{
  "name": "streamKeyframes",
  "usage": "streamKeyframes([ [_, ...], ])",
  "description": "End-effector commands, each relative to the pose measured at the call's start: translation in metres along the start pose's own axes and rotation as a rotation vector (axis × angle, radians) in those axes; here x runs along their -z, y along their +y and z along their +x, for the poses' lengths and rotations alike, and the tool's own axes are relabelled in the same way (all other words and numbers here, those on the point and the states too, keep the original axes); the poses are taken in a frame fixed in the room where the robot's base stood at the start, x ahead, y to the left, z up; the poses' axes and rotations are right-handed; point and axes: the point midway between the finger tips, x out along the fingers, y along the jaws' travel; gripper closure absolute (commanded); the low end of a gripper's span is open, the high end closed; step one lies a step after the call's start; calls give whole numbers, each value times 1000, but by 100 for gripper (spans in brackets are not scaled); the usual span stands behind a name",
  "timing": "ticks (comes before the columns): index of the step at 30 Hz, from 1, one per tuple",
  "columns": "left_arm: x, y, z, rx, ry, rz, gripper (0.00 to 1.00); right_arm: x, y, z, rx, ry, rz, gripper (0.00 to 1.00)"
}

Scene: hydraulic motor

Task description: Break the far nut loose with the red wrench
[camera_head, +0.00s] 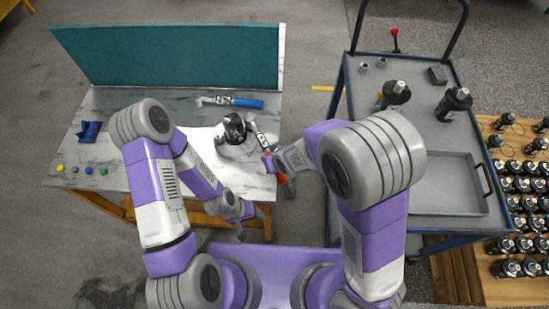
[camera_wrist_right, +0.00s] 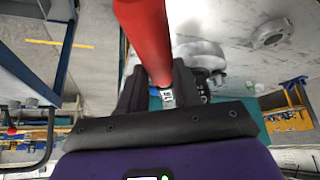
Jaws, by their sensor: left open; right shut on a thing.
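The red wrench (camera_head: 283,180) is in my right gripper (camera_head: 270,163). Its metal end reaches up and left to the right side of the dark and silver hydraulic motor (camera_head: 234,127) on the bench. I cannot tell whether the wrench head is seated on a nut; the far nut is too small to make out. In the right wrist view the red handle (camera_wrist_right: 146,35) runs between the fingers of the shut right gripper (camera_wrist_right: 158,92). My left gripper (camera_head: 240,228) is open and empty, low near the bench's front edge, apart from the motor.
A blue-handled wrench (camera_head: 235,102) lies behind the motor on the marble-topped bench (camera_head: 120,178). A blue cloth (camera_head: 89,131) and several small coloured buttons sit at the left. A teal panel (camera_head: 185,55) closes the bench's back. A cart (camera_head: 430,135) with motors stands on the right.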

Motion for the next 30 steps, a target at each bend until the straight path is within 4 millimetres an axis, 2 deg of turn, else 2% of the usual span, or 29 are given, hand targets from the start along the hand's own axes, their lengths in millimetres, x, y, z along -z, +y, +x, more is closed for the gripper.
streamKeyframes([
  [11, 0, -1, 2, 0, 0, 0, 37, -8, 1, 4, 1, -21, -4, 100],
  [30, 0, -4, 11, 0, 0, 0, 37, -8, 23, 6, 60, -26, -108, 100],
])
